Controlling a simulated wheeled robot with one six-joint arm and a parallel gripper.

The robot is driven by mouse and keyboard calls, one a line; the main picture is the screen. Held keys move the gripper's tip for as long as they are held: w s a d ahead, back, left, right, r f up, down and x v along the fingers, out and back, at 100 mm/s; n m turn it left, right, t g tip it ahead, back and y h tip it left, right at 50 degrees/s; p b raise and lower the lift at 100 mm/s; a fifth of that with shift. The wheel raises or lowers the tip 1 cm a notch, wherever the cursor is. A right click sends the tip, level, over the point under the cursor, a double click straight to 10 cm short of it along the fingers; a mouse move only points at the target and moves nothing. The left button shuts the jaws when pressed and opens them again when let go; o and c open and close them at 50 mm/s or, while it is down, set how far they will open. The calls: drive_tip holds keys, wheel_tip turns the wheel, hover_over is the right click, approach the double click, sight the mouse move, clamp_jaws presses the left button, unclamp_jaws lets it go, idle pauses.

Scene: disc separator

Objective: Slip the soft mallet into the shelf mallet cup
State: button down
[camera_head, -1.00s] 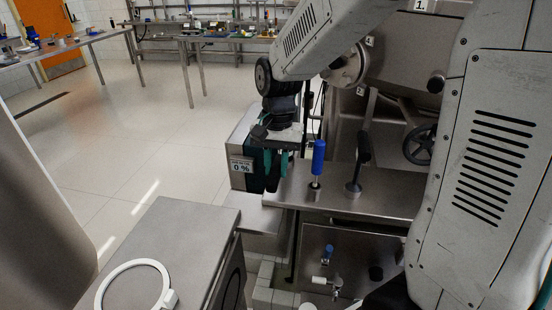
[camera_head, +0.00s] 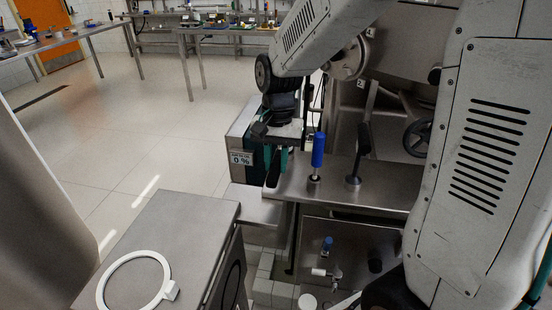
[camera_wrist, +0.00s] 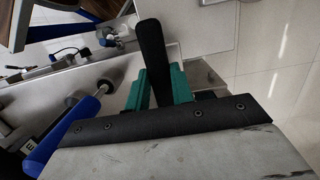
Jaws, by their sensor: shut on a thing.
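My gripper (camera_head: 276,160) hangs in front of the separator's bench, with teal fingers. In the wrist view the fingers (camera_wrist: 160,88) are shut on a long black handle, which I take to be the soft mallet (camera_wrist: 151,50); its dark end also shows in the head view (camera_head: 273,172). The mallet's head cannot be made out. I cannot pick out the shelf mallet cup in either view.
A blue-handled lever (camera_head: 318,150) and a black-handled lever (camera_head: 362,150) stand on the steel bench right of my gripper. A display box reading 0 % (camera_head: 241,158) is just left. A white ring (camera_head: 137,280) lies on a steel cabinet (camera_head: 185,225). Open floor lies left.

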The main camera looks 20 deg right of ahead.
drive_tip(key=shift+f, duration=0.25)
drive_tip(key=shift+w+f, duration=0.1)
drive_tip(key=shift+f, duration=0.85)
drive_tip(key=shift+r, duration=0.1)
idle(0.4)
drive_tip(key=c, duration=1.1)
unclamp_jaws()
drive_tip(key=shift+s, duration=0.2)
